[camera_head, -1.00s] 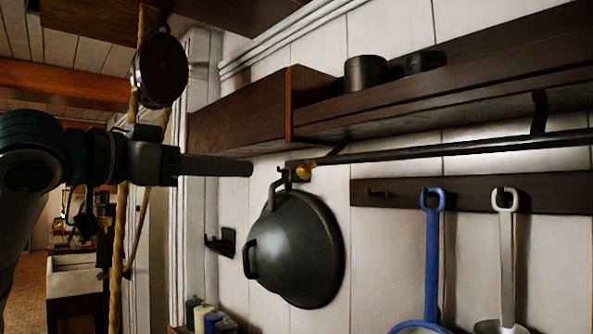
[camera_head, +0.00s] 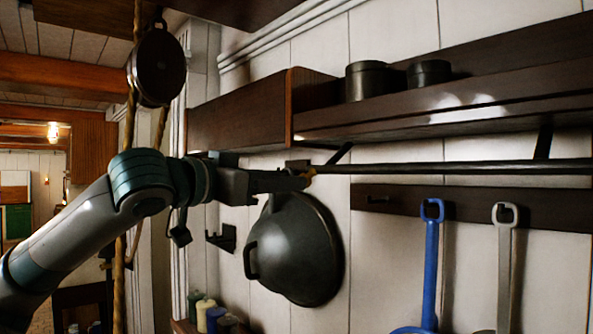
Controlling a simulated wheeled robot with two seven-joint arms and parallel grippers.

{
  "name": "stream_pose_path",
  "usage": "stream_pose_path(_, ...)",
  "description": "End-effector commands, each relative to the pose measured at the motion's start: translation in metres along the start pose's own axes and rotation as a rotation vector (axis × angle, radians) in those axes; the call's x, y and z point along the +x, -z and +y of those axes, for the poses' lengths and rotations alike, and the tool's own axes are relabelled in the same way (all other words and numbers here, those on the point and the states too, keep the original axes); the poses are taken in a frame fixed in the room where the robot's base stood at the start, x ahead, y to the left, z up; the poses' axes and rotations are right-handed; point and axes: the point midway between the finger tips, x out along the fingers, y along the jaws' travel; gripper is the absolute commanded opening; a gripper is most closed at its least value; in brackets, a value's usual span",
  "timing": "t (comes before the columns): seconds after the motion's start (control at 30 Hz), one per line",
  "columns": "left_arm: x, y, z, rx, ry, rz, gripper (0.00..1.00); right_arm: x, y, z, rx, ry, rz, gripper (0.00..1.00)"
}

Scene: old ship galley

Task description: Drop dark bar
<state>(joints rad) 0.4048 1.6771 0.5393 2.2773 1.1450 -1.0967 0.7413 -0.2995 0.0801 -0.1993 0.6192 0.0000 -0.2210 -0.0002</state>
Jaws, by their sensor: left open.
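The dark bar (camera_head: 450,168) runs nearly level under the wooden shelf, along the white wall, from a bracketed left end to the right edge of the picture. A small brass-coloured piece (camera_head: 311,172) shows at its left end. My left gripper (camera_head: 300,181) is open, its fingers at that left end, overlapping it in the picture. I cannot tell whether they touch the bar. A dark round pan (camera_head: 300,255) hangs just below the gripper; its upper hook is hidden behind the fingers. My right gripper is not in view.
The shelf (camera_head: 440,115) carries two dark tins (camera_head: 367,81) above the bar. A blue ladle (camera_head: 431,260) and a grey one (camera_head: 505,270) hang from a lower dark rail (camera_head: 470,205). A rope and a hanging round pan (camera_head: 158,66) are at left.

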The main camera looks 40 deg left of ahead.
Motion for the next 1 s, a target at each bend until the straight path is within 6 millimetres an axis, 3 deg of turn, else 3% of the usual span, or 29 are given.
stream_pose_path(0.2, 0.027, 0.001, 0.0, 0.003, 0.0, -0.003, 0.43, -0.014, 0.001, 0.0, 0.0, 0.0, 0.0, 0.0)
stream_pose_path(0.4, 0.042, 0.0, 0.0, 0.001, -0.001, -0.002, 0.43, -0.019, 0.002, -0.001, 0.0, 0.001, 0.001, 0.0)
stream_pose_path(0.87, 0.047, 0.0, 0.0, 0.001, -0.001, 0.0, 0.43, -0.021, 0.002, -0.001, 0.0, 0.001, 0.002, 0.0)
stream_pose_path(1.0, 0.047, 0.0, 0.0, 0.001, -0.001, 0.0, 0.1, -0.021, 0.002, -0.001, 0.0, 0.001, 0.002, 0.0)
